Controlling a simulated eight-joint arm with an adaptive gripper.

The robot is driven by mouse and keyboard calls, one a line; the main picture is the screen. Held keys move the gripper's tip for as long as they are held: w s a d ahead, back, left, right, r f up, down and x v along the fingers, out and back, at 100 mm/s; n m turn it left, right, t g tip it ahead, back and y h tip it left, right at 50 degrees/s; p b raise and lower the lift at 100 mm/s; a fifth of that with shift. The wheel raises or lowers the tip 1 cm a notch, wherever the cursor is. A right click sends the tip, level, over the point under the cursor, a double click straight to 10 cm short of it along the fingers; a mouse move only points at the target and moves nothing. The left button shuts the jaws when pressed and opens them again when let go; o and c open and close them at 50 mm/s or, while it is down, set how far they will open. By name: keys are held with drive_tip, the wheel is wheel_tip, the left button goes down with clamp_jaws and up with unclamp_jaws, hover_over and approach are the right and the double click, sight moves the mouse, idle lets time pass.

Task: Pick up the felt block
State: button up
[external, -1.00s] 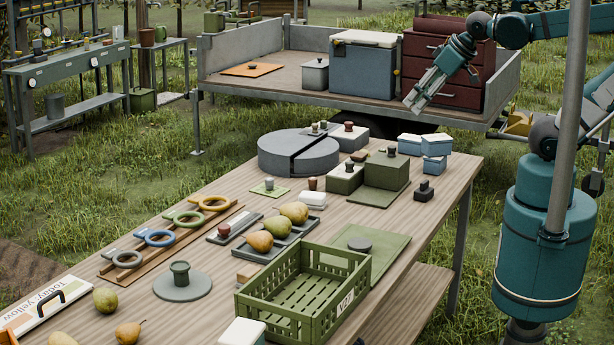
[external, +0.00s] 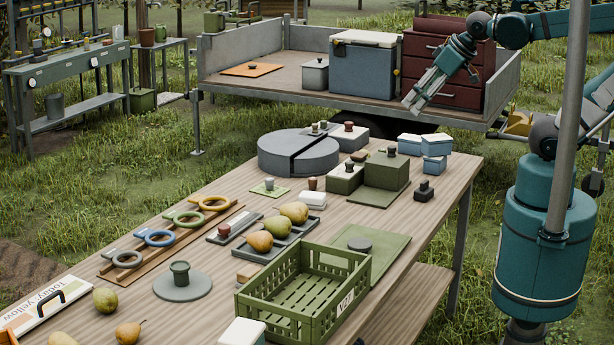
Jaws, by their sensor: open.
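I cannot tell for certain which thing is the felt block. A small white block with a grey lower part (external: 312,200) lies on the table near the middle, beside the tray of pears. A small tan block (external: 247,273) lies by the crate's left corner, partly hidden by it. A white-topped block (external: 242,332) stands at the table's front edge, cut off by the frame. My gripper (external: 411,103) is open and empty, raised in the air at the upper right. It points down and left, well apart from all of these blocks.
A green slatted crate (external: 335,314) stands at the table's front right. Pears lie in a dark tray (external: 265,252). Coloured rings (external: 184,219) sit on a wooden rack. A round grey stand (external: 298,160), green boxes (external: 388,171) and blue boxes (external: 436,146) fill the far end.

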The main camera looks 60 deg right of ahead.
drive_tip(key=shift+w+a, duration=0.1)
drive_tip(key=w+a+r+n+g+y, duration=0.15)
drive_tip(key=w+a+n, duration=0.35)
drive_tip(key=w+a, duration=0.65)
drive_tip(key=n+g+h, duration=0.2)
drive_tip(key=n+g, duration=0.4)
drive_tip(key=n, duration=0.6)
hover_over(249, 270)
drive_tip(key=shift+y, duration=0.25)
drive_tip(key=f, duration=2.7)
drive_tip(key=shift+w+d+p, duration=0.15)
drive_tip(key=shift+d+p, duration=0.05)
drive_tip(key=shift+p, duration=0.15)
drive_tip(key=shift+a+f, duration=0.1)
drive_tip(key=shift+a, duration=0.1)
